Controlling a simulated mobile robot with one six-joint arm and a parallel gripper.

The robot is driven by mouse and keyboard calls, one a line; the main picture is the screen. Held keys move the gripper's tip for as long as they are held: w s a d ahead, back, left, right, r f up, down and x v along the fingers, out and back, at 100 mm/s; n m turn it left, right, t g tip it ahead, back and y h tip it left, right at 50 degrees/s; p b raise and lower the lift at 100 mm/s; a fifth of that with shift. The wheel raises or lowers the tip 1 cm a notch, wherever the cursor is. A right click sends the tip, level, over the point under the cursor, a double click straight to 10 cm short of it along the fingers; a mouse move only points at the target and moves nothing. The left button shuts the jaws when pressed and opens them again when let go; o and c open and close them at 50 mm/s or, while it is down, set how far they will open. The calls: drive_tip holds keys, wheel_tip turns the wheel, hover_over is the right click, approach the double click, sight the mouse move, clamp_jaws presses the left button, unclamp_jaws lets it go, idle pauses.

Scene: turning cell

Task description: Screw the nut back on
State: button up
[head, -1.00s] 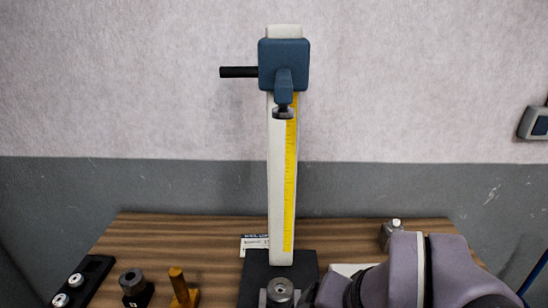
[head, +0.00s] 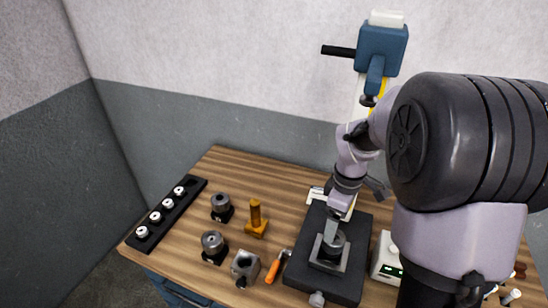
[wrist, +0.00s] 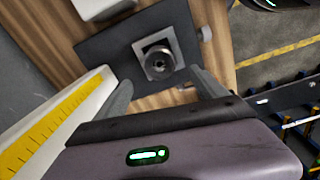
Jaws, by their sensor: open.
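My gripper (head: 341,205) points down above the black base plate (head: 350,280) of the gauge stand. A round grey metal part (head: 334,240) sits in a square grey holder (head: 324,262) on that plate, below my fingers. In the wrist view my gripper (wrist: 162,77) has its two fingers apart, with nothing between them. There the round part (wrist: 160,62) shows from above, with a dark centre, just beyond the fingertips. I cannot tell whether this part is the nut. A brass-coloured post on a foot (head: 256,214) stands on the table to the left.
Round grey parts on black stands (head: 220,205), a grey block with a hole (head: 245,266) and an orange-handled tool (head: 274,270) lie left of the plate. A black rack (head: 160,222) holds several round pieces. The blue gauge head (head: 381,50) stands behind my arm. A white device (head: 386,266) is right.

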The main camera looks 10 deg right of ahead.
drive_tip(key=shift+n, duration=0.3)
wheel_tip(320, 180, down, 8)
drive_tip(key=shift+f+b, duration=0.15)
drive_tip(key=shift+b, duration=1.1)
drive_tip(key=c, duration=1.6)
drive_tip(key=m+b, duration=0.1)
drive_tip(key=m, duration=0.2)
drive_tip(key=shift+f, duration=0.2)
drive_tip(key=m+b, duration=0.1)
drive_tip(key=m, duration=0.1)
drive_tip(key=shift+d+m, duration=0.1)
drive_tip(key=shift+m, duration=0.3)
drive_tip(key=shift+m+b, duration=0.3)
drive_tip(key=shift+m, duration=0.9)
drive_tip(key=shift+r+m, duration=0.2)
drive_tip(key=shift+m, duration=0.3)
